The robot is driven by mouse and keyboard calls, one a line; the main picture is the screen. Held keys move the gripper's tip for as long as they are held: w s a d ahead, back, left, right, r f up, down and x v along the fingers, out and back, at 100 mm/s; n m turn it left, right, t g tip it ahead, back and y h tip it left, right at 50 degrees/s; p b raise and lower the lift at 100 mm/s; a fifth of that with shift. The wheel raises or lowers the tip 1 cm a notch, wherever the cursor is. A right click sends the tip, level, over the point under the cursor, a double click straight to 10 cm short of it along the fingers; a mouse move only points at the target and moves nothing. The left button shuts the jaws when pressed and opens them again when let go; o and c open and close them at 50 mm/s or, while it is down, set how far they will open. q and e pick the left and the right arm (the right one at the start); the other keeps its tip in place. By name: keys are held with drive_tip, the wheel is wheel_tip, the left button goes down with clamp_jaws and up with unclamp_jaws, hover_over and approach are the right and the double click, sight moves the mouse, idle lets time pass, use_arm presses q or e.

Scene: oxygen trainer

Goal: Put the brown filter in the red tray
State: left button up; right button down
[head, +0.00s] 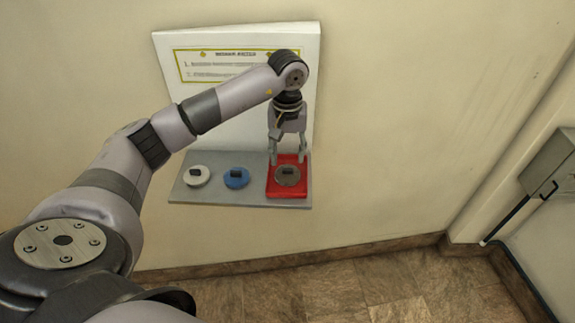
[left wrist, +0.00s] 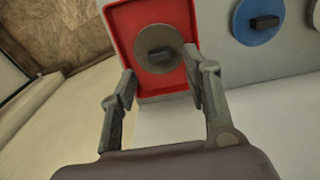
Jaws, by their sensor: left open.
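The brown filter (head: 288,176) is a round disc with a dark raised handle. It lies in the red tray (head: 288,193) at the right end of the grey shelf. The left wrist view also shows the brown filter (left wrist: 150,58) inside the rim of the red tray (left wrist: 120,16). My left gripper (head: 287,160) is open and empty, just above and behind the filter. Its fingers (left wrist: 158,82) are spread and apart from the filter's handle in the left wrist view. My right gripper is not in view.
A blue filter (head: 236,178) and a white filter (head: 196,176) lie on the grey shelf (head: 216,194) left of the tray. A white panel with a sign (head: 225,60) stands behind. A grey wall box (head: 552,163) is at the far right.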

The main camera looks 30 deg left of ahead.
sight(288, 168)
use_arm(q)
wheel_tip(288, 168, up, 8)
drive_tip(key=b, duration=0.1)
drive_tip(key=shift+b, duration=0.4)
drive_tip(key=shift+d+f, duration=0.1)
drive_tip(key=shift+f, duration=0.05)
